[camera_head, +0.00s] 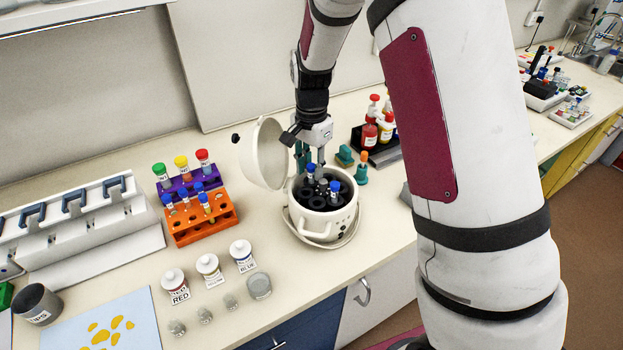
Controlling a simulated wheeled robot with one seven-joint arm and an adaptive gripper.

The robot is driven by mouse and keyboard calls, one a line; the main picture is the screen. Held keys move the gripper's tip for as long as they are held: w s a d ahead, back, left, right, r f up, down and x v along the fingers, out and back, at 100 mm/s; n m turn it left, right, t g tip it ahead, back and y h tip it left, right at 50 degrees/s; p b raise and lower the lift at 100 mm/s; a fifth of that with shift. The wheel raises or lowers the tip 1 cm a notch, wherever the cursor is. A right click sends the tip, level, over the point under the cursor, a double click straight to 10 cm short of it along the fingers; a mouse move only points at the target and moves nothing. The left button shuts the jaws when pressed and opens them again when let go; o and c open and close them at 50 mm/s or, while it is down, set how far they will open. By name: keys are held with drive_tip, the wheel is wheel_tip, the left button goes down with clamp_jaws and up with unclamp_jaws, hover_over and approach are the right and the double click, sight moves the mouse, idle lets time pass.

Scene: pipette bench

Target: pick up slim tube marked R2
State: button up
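Several slim tubes show, but their markings are too small to read, so I cannot tell which is R2. More slim blue-capped tubes (184,201) stand in an orange rack (204,233) to the left. My gripper (312,164) points down over the back of the centrifuge opening, close to a blue-capped tube (311,172). Whether its fingers are apart or touch that tube is unclear.
A purple rack (178,184) with green-, yellow- and red-capped tubes stands behind the orange one. White bottles (208,266) and small glass jars are in front. Red and yellow bottles (370,136) stand in a black tray behind right.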

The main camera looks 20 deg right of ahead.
drive_tip(key=c, duration=0.6)
drive_tip(key=shift+c, duration=0.2)
